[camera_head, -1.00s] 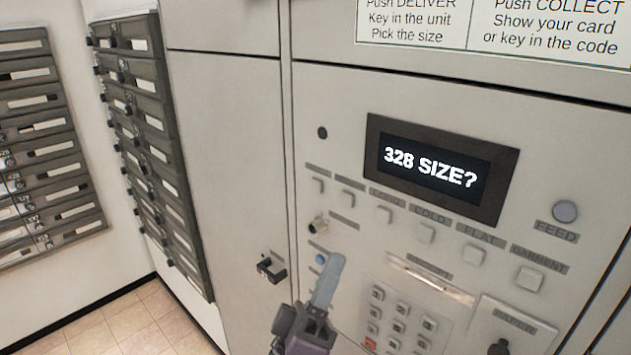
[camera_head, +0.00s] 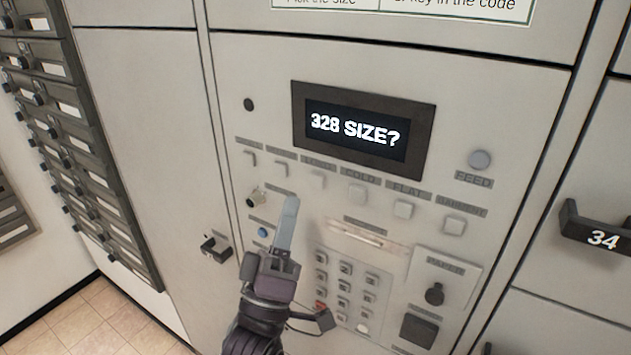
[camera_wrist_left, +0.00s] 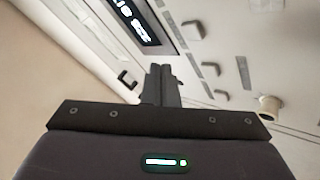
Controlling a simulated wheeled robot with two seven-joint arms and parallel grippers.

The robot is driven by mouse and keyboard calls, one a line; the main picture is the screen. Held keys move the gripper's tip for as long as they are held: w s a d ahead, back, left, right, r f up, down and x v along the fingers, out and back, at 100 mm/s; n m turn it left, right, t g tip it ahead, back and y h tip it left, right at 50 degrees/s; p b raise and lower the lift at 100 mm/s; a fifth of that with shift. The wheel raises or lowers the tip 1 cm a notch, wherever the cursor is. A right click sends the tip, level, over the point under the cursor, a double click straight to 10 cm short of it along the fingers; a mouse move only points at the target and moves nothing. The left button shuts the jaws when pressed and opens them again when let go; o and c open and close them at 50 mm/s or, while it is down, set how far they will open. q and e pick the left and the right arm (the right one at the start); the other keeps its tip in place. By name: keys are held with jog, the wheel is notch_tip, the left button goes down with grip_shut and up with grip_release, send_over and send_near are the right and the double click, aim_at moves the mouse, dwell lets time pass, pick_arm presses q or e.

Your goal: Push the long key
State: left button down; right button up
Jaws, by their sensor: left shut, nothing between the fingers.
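The panel has a row of small square size keys under the display (camera_head: 356,130), which reads "328 SIZE?". From the right, labels read GARMENT, FLAT and COLD. The label over the third key from the left (camera_head: 317,179) is blurred; I cannot tell for sure that it says LONG. My left gripper (camera_head: 291,200) is shut and empty, its tip pointing up, just below and left of that third key in the head view. I cannot tell whether it touches the panel. In the left wrist view the shut fingers (camera_wrist_left: 160,70) point toward the panel near several keys. My right gripper is not in view.
A numeric keypad (camera_head: 345,285) sits below the keys, with a slot (camera_head: 367,242) above it. A round metal lock (camera_head: 257,195) and a blue button (camera_head: 263,232) are at left. A handle marked 34 (camera_head: 598,237) juts out at right.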

aim_at(315, 163)
pick_arm(q)
jog(key=w+d, duration=0.2)
jog(key=w, duration=0.1)
jog(key=shift+d, duration=0.1)
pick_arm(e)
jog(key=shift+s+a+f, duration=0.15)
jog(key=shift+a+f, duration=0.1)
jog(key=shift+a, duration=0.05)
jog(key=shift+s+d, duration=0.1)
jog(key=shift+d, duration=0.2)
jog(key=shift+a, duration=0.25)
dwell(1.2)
pick_arm(q)
jog(key=shift+w, duration=0.1)
jog(key=shift+w+d+b, duration=0.25)
jog(key=shift+w+b, duration=0.05)
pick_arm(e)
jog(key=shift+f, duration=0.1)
